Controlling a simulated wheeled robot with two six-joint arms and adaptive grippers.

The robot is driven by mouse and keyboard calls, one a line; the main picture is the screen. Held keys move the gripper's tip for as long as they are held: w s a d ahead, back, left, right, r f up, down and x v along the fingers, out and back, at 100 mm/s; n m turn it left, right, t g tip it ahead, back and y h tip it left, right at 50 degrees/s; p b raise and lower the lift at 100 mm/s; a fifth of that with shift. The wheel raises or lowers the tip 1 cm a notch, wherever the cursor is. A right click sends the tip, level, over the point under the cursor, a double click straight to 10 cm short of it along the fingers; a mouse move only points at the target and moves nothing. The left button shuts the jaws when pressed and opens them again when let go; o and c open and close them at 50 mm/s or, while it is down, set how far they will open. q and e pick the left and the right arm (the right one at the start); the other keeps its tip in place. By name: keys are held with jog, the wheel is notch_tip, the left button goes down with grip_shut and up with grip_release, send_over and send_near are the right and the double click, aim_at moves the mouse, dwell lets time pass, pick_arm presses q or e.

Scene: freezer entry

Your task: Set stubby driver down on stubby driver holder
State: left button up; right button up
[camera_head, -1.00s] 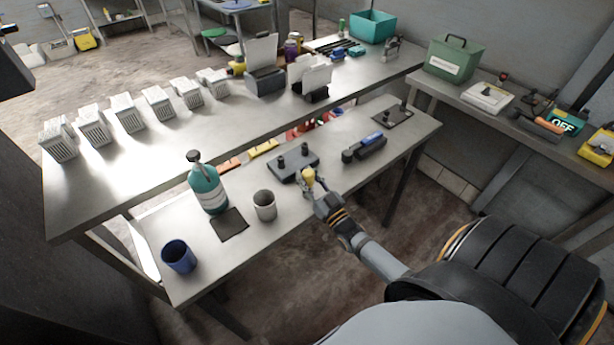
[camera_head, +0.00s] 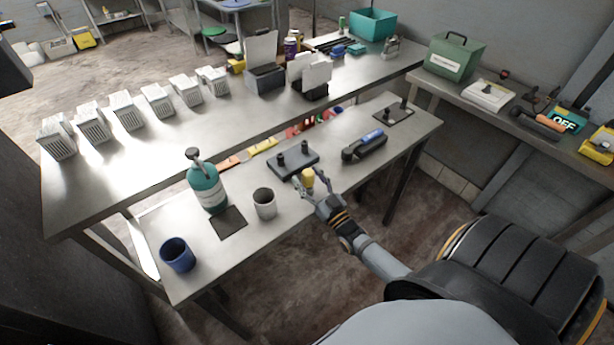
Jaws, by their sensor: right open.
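The stubby driver (camera_head: 308,179), with a yellow handle, stands at the near right side of the stubby driver holder (camera_head: 282,171). The holder is a dark grey block on the lower bench, with two black knobs standing on it. The driver's lower end is hidden, so I cannot tell how it sits in the holder. My right gripper (camera_head: 310,185) is open, its fingers on either side of the yellow handle and close to it. My left gripper is not in view.
A black tool with a blue top (camera_head: 366,144) lies right of the holder. A grey cup (camera_head: 264,204), a teal bottle (camera_head: 207,188) and a blue cup (camera_head: 177,255) stand to the left. The raised shelf (camera_head: 230,118) runs behind. The bench front is clear.

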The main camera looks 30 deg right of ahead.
jog(key=v, duration=1.1)
jog(key=s+f+g+h, duration=0.1)
jog(key=s+f+g, duration=0.2)
jog(key=f, duration=0.7)
jog(key=s+d+f+g, duration=0.1)
jog(key=s+f+g, duration=0.25)
jog(key=f, duration=0.65)
jog(key=s+f+g+h, duration=0.1)
jog(key=s+f+g, duration=0.25)
jog(key=f, duration=0.65)
jog(key=s+a+f+g, duration=0.2)
jog(key=s+f+g, duration=0.2)
jog(key=s, duration=0.6)
jog(key=s+a+f+g, duration=0.3)
jog(key=s+f+g, duration=0.2)
jog(key=s+f, duration=0.4)
jog(key=shift+s+a+f+g, duration=0.2)
jog(key=shift+s+f+g, duration=0.1)
jog(key=shift+s, duration=0.3)
